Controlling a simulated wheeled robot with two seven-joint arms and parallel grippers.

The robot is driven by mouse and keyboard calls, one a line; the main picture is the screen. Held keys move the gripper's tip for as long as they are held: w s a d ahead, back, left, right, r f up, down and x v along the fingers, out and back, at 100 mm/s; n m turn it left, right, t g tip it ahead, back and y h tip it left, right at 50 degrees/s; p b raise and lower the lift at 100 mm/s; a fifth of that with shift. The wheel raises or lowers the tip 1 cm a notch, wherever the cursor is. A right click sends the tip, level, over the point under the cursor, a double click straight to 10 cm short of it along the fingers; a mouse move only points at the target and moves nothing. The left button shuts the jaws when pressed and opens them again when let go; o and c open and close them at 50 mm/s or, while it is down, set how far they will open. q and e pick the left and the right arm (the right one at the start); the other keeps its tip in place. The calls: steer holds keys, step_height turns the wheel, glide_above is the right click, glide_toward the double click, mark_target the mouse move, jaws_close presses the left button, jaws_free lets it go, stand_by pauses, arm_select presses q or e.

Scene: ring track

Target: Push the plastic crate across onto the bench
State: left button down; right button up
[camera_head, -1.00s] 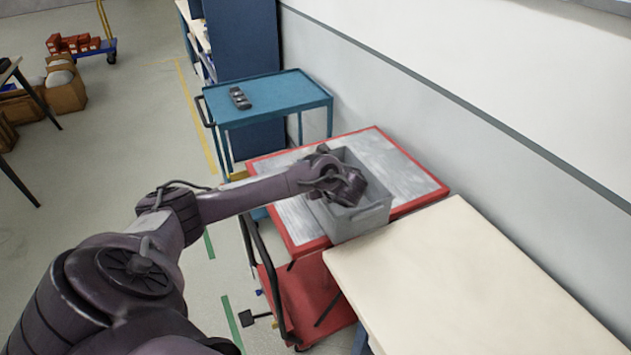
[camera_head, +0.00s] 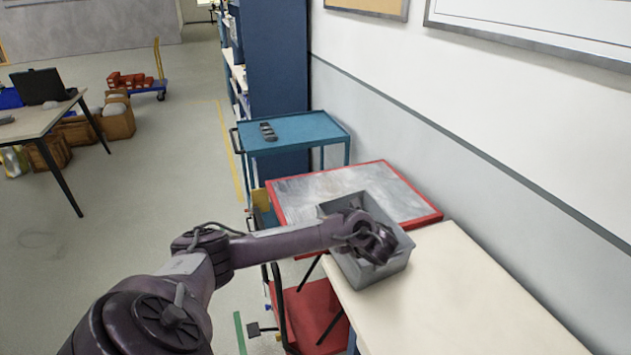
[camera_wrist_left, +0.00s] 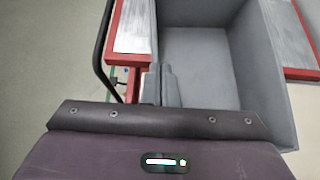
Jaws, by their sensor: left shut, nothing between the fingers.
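The grey plastic crate (camera_head: 393,268) straddles the joint between the red-rimmed cart top (camera_head: 418,220) and the cream bench (camera_head: 465,315); its near part is over the bench. The crate looks empty inside. My left gripper (camera_head: 377,250) reaches into the crate's opening from the left, and its fingertips are hard to make out there. In the left wrist view, the shut fingers (camera_wrist_left: 163,84) are at the crate's edge, with the bare crate floor (camera_wrist_left: 195,68) beside them. Whether they touch the crate wall is unclear. My right gripper is out of view.
A blue trolley (camera_head: 300,130) with a small dark object (camera_head: 267,131) stands behind the cart. The wall (camera_head: 480,130) runs along the right. The bench's near part is clear. A table with a laptop (camera_head: 40,88) stands far left, with open floor between.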

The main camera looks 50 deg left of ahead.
arm_select(q)
steer(key=shift+x, duration=1)
steer(key=shift+r, duration=0.15)
steer(key=shift+s+d+r, duration=0.15)
steer(key=shift+d+r, duration=0.05)
steer(key=shift+d, duration=0.05)
steer(key=shift+a, duration=0.1)
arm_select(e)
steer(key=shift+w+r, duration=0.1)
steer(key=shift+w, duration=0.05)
arm_select(q)
steer(key=shift+r, duration=0.15)
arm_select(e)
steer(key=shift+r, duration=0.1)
